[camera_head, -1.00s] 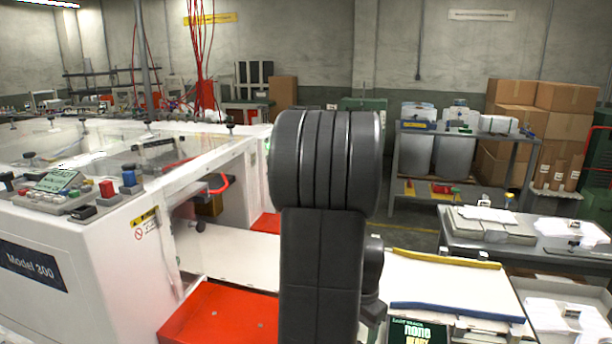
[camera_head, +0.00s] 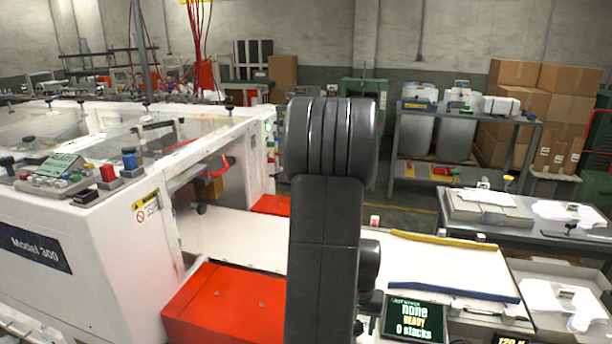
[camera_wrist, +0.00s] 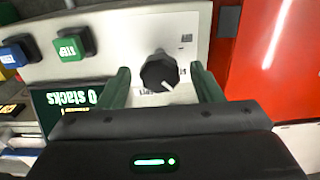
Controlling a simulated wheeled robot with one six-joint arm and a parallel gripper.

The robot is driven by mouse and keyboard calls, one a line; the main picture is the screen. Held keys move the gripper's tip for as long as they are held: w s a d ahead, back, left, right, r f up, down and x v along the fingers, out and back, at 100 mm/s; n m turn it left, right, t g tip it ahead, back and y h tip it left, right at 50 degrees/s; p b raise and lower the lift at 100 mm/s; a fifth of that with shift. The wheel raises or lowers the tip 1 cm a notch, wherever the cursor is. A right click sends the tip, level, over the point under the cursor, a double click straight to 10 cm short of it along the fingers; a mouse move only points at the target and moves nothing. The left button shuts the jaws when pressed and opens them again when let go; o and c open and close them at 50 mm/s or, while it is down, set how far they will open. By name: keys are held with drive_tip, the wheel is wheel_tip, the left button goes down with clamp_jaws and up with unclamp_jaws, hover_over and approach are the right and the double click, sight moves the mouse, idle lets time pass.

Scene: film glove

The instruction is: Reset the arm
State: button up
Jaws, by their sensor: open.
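My arm (camera_head: 325,230) stands upright in the middle of the head view, a dark jointed column. My gripper (camera_wrist: 162,88) does not show in the head view. In the wrist view its two green fingers are spread apart, with nothing held. A black knob (camera_wrist: 159,72) on a pale panel (camera_wrist: 130,35) shows between the fingers; I cannot tell its distance from the fingertips.
A white machine (camera_head: 90,240) marked "Model 300" stands at left, with a red box (camera_head: 225,300) beside my arm. A screen (camera_head: 414,318) reads "none" and "0 stacks". Green (camera_wrist: 72,44) and blue (camera_wrist: 17,54) buttons are near my gripper. Tables (camera_head: 480,228) stand at right.

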drive_tip(key=n+p, duration=0.1)
drive_tip(key=n, duration=0.4)
drive_tip(key=shift+p, duration=0.3)
drive_tip(key=shift+r, duration=2.35)
drive_tip(key=shift+d, duration=0.1)
